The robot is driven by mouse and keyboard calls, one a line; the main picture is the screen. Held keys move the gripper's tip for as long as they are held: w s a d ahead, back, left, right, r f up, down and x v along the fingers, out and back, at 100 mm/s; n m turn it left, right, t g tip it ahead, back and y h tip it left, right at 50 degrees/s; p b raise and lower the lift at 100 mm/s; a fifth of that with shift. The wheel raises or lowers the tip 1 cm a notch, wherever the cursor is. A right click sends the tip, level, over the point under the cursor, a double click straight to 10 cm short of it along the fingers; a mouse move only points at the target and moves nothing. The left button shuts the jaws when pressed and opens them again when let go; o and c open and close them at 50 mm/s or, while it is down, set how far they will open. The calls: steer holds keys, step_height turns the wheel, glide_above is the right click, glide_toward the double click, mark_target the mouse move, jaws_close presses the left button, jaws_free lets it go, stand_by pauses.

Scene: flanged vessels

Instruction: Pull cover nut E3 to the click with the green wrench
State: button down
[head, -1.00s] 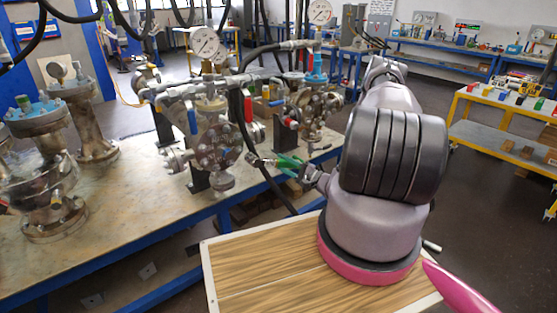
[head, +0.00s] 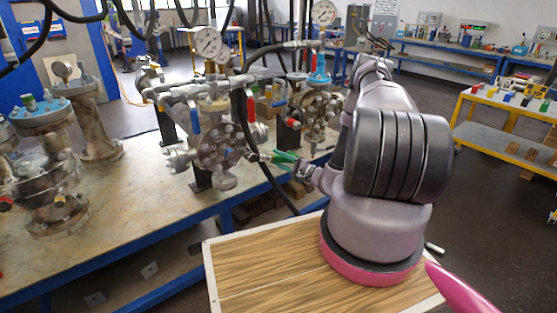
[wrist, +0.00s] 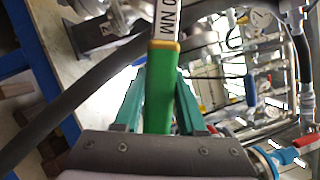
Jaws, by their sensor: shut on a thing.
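The green wrench (head: 284,157) points left from my gripper (head: 297,165) toward the round bolted cover (head: 220,147) of the middle vessel. Its head end lies close to the cover's right edge; I cannot tell whether it sits on a nut. In the wrist view, the green handle (wrist: 159,100) stands between the two teal fingers of my gripper (wrist: 160,82), which is shut on it. A white label ending in "0 NM" shows farther up the shaft. The wrench head is not clear there. I cannot make out which nut is E3.
A dark hose (head: 247,130) hangs close to the cover's right side and crosses the wrist view diagonally (wrist: 70,90). Pipes and a gauge (head: 208,42) stand above the vessel. More flanged vessels stand on the left of the bench (head: 115,190). A wooden-topped surface (head: 265,262) lies in front.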

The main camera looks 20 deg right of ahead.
steer(key=shift+w+a, duration=0.1)
steer(key=shift+w, duration=0.15)
steer(key=shift+w+a, duration=0.3)
steer(key=shift+w, duration=0.6)
